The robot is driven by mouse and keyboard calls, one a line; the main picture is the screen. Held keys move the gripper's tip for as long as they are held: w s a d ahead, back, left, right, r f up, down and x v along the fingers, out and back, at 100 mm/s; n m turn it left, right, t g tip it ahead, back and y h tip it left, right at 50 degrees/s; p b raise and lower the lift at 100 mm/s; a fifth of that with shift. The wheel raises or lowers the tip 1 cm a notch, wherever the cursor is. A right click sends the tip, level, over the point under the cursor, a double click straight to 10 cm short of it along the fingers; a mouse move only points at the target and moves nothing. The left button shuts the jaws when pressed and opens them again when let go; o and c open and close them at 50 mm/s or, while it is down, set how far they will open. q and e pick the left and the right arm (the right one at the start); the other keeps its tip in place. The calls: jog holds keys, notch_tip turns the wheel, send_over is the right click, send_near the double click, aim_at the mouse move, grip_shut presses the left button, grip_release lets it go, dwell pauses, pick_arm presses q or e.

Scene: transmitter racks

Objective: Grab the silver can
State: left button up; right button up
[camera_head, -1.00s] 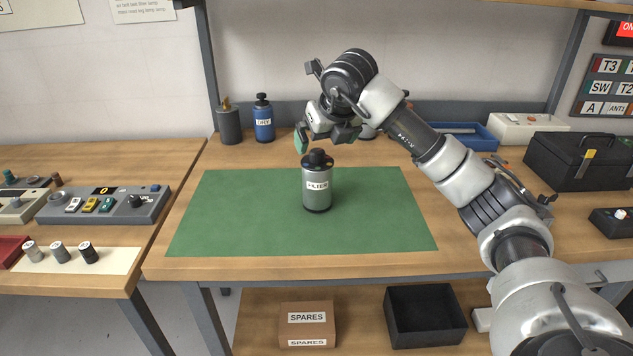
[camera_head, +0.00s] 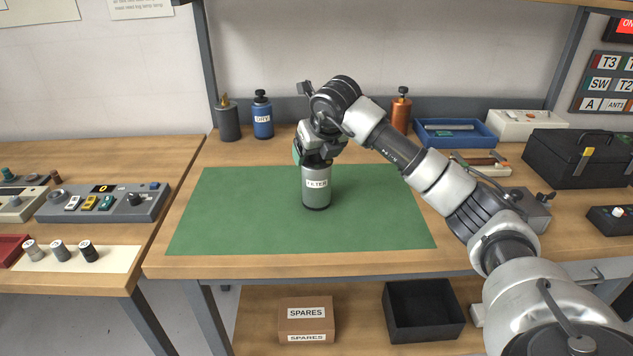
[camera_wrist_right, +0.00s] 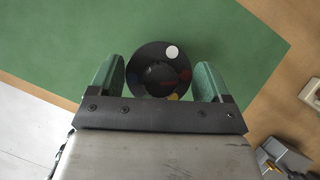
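The silver can (camera_head: 316,194) stands upright on the green mat (camera_head: 238,208), with a white "FILTER" label and a dark top. My right gripper (camera_head: 314,156) is directly above it, pointing down, and hides most of its top in the head view. In the right wrist view, the can's round black top (camera_wrist_right: 158,72) lies between the two green fingers of the right gripper (camera_wrist_right: 159,80). The fingers are spread, one on each side of the top; I see no clear grip. My left gripper is not in view.
A blue "DRY" bottle (camera_head: 262,118) and a dark grey canister (camera_head: 228,122) stand at the back left. An orange bottle (camera_head: 401,112), a blue tray (camera_head: 454,134) and a black toolbox (camera_head: 578,158) are at the back right. The mat around the can is clear.

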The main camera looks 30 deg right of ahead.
jog(key=c, duration=0.8)
jog(key=shift+o, duration=0.2)
